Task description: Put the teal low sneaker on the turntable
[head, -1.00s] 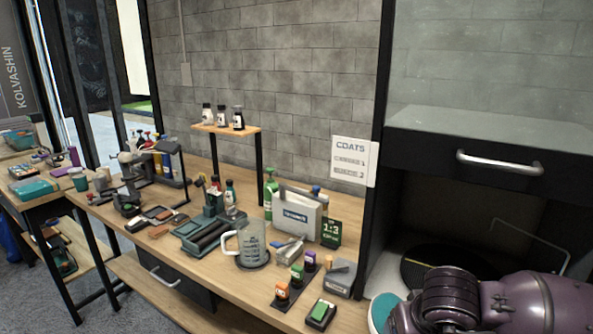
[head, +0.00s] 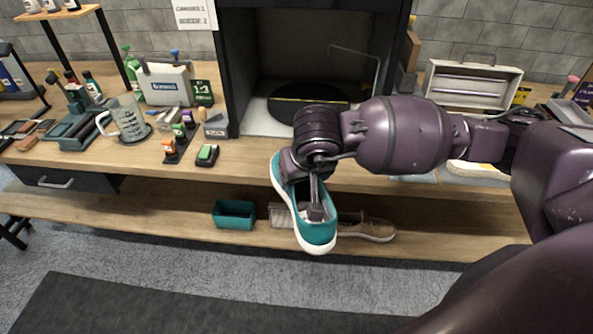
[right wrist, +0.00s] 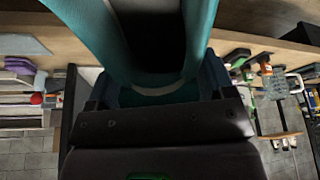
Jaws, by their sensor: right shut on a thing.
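The teal low sneaker (head: 318,229) hangs from my right gripper (head: 315,208), in front of the workbench edge and above the lower shelf. It has a white sole, and its toe points down toward the camera. In the right wrist view the teal sneaker (right wrist: 190,35) fills the top middle, between the jaws. My right gripper is shut on it. The turntable (head: 287,110) is a dark disc with a yellow stripe inside the open black booth, behind and above the sneaker. My right arm hides part of its right side. My left gripper is not in view.
The black booth has a side wall (head: 236,70) left of the turntable. A measuring jug (head: 128,120) and several small bottles stand on the bench to the left. A teal bin (head: 234,214) and a brown shoe (head: 368,228) are on the lower shelf. A toolbox (head: 472,88) stands at right.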

